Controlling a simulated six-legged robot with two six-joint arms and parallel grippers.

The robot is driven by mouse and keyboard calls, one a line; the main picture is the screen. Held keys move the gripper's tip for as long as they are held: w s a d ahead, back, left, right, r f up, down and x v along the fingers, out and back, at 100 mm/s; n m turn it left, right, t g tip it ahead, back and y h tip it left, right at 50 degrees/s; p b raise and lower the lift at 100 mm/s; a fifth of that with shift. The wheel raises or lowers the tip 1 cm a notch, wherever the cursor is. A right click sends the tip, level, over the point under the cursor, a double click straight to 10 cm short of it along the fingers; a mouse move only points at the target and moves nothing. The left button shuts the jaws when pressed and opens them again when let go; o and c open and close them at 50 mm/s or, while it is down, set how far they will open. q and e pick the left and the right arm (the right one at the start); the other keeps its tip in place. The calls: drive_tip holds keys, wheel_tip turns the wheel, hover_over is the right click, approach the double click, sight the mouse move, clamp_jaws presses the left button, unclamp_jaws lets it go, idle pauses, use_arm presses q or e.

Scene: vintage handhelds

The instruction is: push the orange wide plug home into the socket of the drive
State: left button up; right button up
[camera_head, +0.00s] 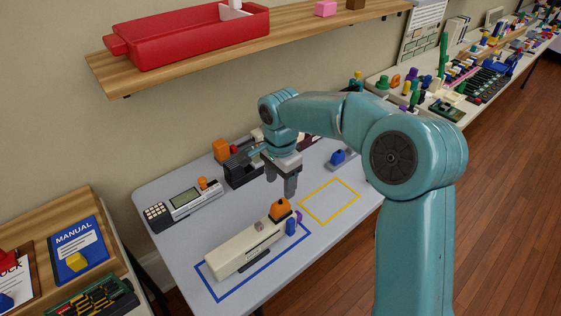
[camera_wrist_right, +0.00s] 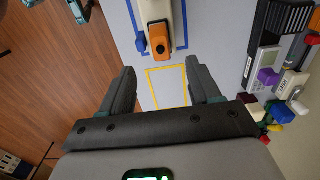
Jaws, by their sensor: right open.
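The drive (camera_head: 238,254) is a long beige box lying inside a blue outline on the grey table. The orange wide plug (camera_head: 281,208) sits at the drive's far right end; I cannot tell how deep it is in the socket. In the right wrist view, the orange plug (camera_wrist_right: 158,42) shows at the end of the drive (camera_wrist_right: 154,9), with a dark slot on top. My right gripper (camera_head: 281,188) is open and empty, pointing down just above the plug; the plug is not between its fingers (camera_wrist_right: 162,72). My left gripper is not in view.
A blue piece (camera_head: 291,227) and a purple piece (camera_head: 299,215) are beside the drive's plug end. The yellow outline (camera_head: 330,202) is empty. A handheld with a screen (camera_head: 186,199) and a black device (camera_head: 241,172) stand behind. A wooden shelf (camera_head: 290,36) runs above.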

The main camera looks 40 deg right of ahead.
wheel_tip(320, 180, up, 7)
drive_tip(key=shift+r, duration=0.2)
drive_tip(key=shift+s, duration=0.1)
idle(0.6)
